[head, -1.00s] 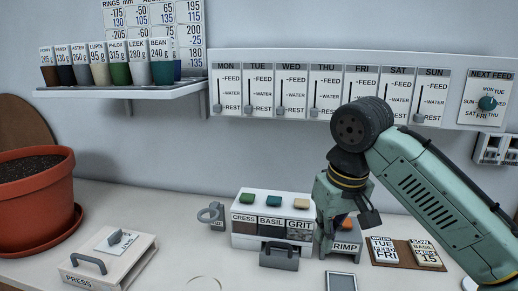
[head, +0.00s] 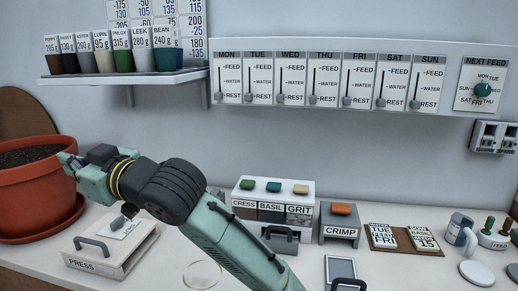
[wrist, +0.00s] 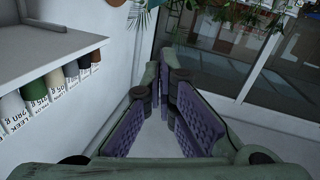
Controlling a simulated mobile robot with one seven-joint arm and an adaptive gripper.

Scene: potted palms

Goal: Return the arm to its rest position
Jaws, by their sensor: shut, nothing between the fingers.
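My arm reaches in the head view from the bottom centre up and to the left. My gripper (head: 68,160) is at its end, in front of the rim of the terracotta pot from this view; I cannot tell whether it touches. In the wrist view the purple-padded fingers (wrist: 164,80) come together at their tips with nothing between them. The gripper points sideways, above the level of the press.
A press (head: 110,250) lies below the arm. The soil-filled pot (head: 36,205) stands at the left. A dispenser box (head: 272,205) and CRIMP unit (head: 340,222) stand right of the arm. A shelf of cups (head: 130,76) and the day slider panel (head: 330,85) are on the wall.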

